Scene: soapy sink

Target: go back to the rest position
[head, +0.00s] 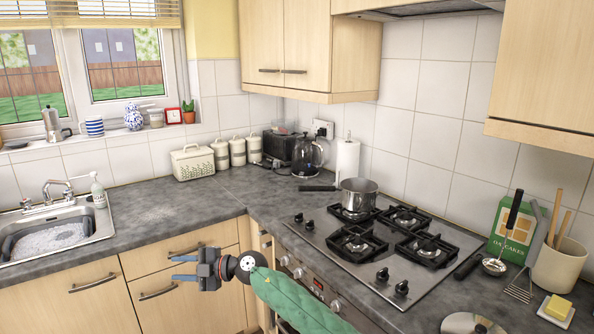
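My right gripper (180,267) is in the lower middle of the head view, at the end of my green-sleeved arm that comes in from the bottom right. Its two blue fingers point left and stand apart, with nothing between them. It is in front of the wooden cabinet fronts (185,300), below the worktop edge as seen here. My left gripper is not in view.
The sink (98,222) with a soapy basin (45,240) is at the left. A pot (358,196) stands on the gas hob (385,245). A utensil holder (556,266) and butter dish (557,309) are at right. The worktop (170,215) between sink and hob is clear.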

